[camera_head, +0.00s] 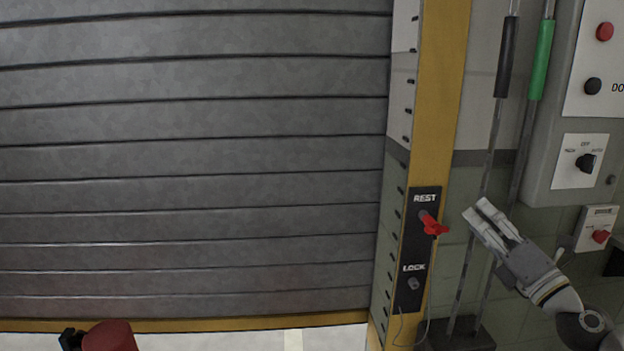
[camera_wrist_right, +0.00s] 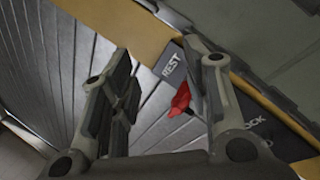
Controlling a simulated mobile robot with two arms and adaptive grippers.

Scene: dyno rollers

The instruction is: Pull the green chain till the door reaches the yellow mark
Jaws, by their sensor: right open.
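The grey slatted door (camera_head: 190,160) fills the left of the head view, with a yellow strip (camera_head: 240,322) along its bottom and pale floor below. A green sleeve (camera_head: 542,60) is on the right-hand chain strand (camera_head: 521,150); a black sleeve (camera_head: 507,58) is on the left-hand strand. I cannot make out a separate yellow mark for the door. My right gripper (camera_head: 476,212) is open and empty, low in front of the strands, well below the green sleeve. It lies just right of a red pin (camera_head: 432,225) at REST, which also shows between the fingers in the wrist view (camera_wrist_right: 181,99).
A yellow post (camera_head: 440,90) carries a black plate (camera_head: 405,245) marked REST and LOCK. A grey control box (camera_head: 540,180) with buttons and a rotary switch stands at the right. A red rounded object (camera_head: 110,336) shows at the bottom left.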

